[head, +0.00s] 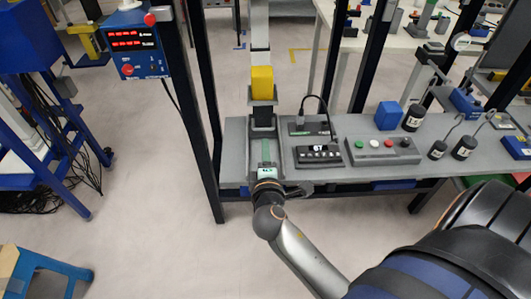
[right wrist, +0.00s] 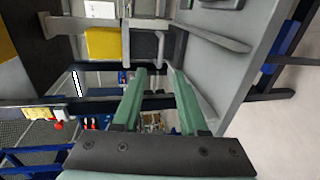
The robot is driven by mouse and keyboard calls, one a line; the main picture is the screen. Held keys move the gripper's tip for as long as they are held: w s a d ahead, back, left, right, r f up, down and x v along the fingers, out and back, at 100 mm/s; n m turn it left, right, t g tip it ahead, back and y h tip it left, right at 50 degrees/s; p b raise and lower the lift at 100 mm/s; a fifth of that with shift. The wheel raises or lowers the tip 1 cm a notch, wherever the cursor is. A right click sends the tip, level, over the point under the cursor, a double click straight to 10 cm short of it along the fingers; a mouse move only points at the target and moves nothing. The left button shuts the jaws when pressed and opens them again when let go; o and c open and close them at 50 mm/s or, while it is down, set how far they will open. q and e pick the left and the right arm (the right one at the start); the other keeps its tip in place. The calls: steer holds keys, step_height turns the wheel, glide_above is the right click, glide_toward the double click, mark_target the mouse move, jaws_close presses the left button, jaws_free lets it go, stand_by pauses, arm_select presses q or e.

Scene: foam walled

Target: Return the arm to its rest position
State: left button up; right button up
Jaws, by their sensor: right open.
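My right arm (head: 305,262) reaches up from the lower right to the front edge of the grey bench. My right gripper (head: 266,150) is at the bench's left end, its green fingers pointing away from me toward a yellow block (head: 262,83). In the right wrist view the gripper (right wrist: 159,76) shows two green fingers spread apart, with nothing between them. The yellow block (right wrist: 104,43) appears there beyond the fingers and to the left, apart from them. My left gripper is not in view.
The grey bench (head: 345,177) holds a button box (head: 382,151), a blue block (head: 388,115) and several dark weights. A dark post (head: 197,110) rises left of the gripper, with a blue display box (head: 135,45) beside it. Open floor (head: 150,210) lies to the left.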

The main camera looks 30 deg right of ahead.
stand_by(0.3)
steer(key=shift+s+d+f, duration=0.15)
steer(key=shift+s+f, duration=0.05)
steer(key=shift+s, duration=0.05)
steer(key=s+f+m+g+y, duration=0.2)
steer(key=s+f+m+g, duration=0.35)
steer(key=s, duration=0.25)
steer(key=s+a+f+m+g+y, duration=0.2)
steer(key=s+a+m+g+y, duration=0.35)
steer(key=s, duration=0.75)
steer(key=w+a+f+n+t+y+p, duration=0.1)
steer(key=w+a+f+t+y+p, duration=0.2)
steer(key=a+f+t, duration=0.3)
steer(key=shift+w+f+t+p, duration=0.5)
steer(key=shift+w+f, duration=0.15)
steer(key=shift+f, duration=0.2)
